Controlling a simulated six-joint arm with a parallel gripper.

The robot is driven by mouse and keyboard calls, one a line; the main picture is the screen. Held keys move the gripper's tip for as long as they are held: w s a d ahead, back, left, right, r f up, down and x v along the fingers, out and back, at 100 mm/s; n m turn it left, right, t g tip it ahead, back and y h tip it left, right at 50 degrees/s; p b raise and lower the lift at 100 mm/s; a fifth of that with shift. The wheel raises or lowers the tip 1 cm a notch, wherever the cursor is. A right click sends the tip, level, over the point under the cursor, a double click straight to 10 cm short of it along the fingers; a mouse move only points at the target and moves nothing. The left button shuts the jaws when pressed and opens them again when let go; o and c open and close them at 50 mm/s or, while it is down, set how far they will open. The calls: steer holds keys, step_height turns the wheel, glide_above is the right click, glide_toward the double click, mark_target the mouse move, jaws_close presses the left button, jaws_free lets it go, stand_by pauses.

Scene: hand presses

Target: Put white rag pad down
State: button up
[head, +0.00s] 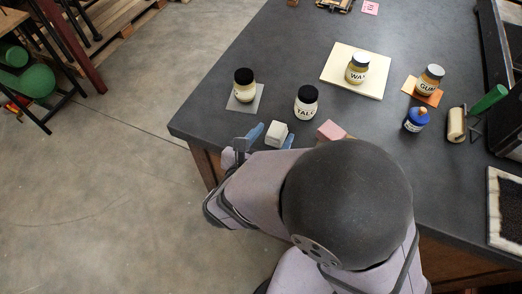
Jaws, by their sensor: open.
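The white rag pad (277,132) is a small pale block near the front left edge of the dark bench (215,118). My gripper (271,135) has blue fingers, one to the left of the pad and one at its right. The fingers are open, with the pad between them. My arm hides part of the gripper and the bench edge. I cannot tell from this view whether the pad rests fully on the bench.
A pink block (331,130) lies just right of the gripper. The TALC jar (307,103) stands close behind the pad. A dark-lidded jar (244,86) stands on a grey square, and the WAX jar (357,69) on a cream board. Bench between them is clear.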

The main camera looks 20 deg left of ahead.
steer(key=v, duration=0.8)
steer(key=shift+s+r, duration=0.1)
steer(key=shift+s, duration=0.05)
steer(key=w+d+r+m+g+h+p, duration=0.2)
steer(key=w+d+m+h+p, duration=0.15)
steer(key=d, duration=0.25)
steer(key=w+d+r+m+g+h+p, duration=0.2)
steer(key=w+d+m, duration=0.15)
steer(key=d, duration=0.35)
steer(key=s+d+r+m+g+y+p, duration=0.2)
steer(key=d+m+p, duration=0.6)
steer(key=m, duration=0.6)
steer(key=s+d+r+m+g+y+p, duration=0.3)
steer(key=d+r+m+g+p, duration=0.3)
steer(key=m, duration=0.9)
steer(key=shift+s+d+r+g+p, duration=0.2)
steer(key=shift+s+d+g+p, duration=0.65)
steer(key=shift+d, duration=0.65)
steer(key=shift+w+y, duration=0.15)
steer(key=shift+y, duration=0.1)
